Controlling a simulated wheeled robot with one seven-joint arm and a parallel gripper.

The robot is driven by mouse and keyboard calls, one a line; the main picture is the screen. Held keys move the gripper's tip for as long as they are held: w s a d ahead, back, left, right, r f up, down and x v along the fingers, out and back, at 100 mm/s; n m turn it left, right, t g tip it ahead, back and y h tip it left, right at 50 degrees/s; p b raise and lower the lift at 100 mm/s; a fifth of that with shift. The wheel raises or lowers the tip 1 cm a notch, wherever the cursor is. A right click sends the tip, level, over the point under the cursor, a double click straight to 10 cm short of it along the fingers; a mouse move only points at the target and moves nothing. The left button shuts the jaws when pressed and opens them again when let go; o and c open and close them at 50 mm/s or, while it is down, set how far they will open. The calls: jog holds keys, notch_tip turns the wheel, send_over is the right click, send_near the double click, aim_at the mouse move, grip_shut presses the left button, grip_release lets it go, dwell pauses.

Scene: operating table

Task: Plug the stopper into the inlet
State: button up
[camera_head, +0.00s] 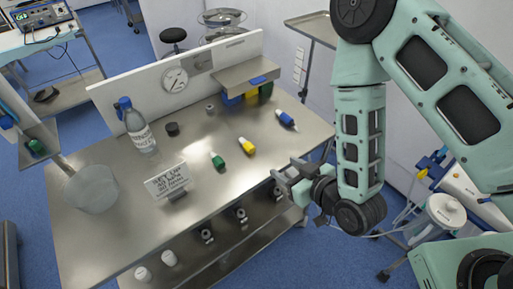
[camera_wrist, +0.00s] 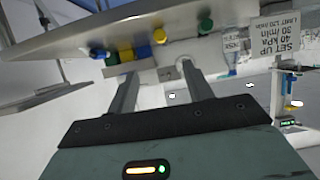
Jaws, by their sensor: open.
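Three stoppers lie apart on the steel table (camera_head: 110,235) in the head view: a green one (camera_head: 217,160), a yellow one (camera_head: 247,146) and a blue one (camera_head: 286,119). Blue, green and yellow blocks (camera_head: 251,96) sit under the small raised shelf (camera_head: 240,71) at the back; I cannot tell which part is the inlet. My gripper (camera_head: 283,174) is open and empty at the table's right front edge, apart from the stoppers. In the wrist view, a yellow piece (camera_wrist: 158,36) and a green piece (camera_wrist: 205,25) show beyond my open fingers (camera_wrist: 158,75).
A bottle (camera_head: 141,134), a clear bucket (camera_head: 92,188), a printed sign (camera_head: 168,181) and a dark cap (camera_head: 172,128) stand on the left half. A panel with a round gauge (camera_head: 175,80) closes the back. The front middle of the table is mostly clear.

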jog(key=shift+f+b+x, duration=0.2)
jog(key=shift+b+x, duration=1.15)
jog(key=shift+b, duration=0.85)
send_near(252, 148)
jog(key=x, duration=0.4)
jog(key=shift+w+f, duration=0.15)
jog(key=shift+w, duration=0.15)
jog(key=shift+p+x, duration=0.9)
jog(key=shift+x, duration=2.15)
jog(key=c, duration=1.1)
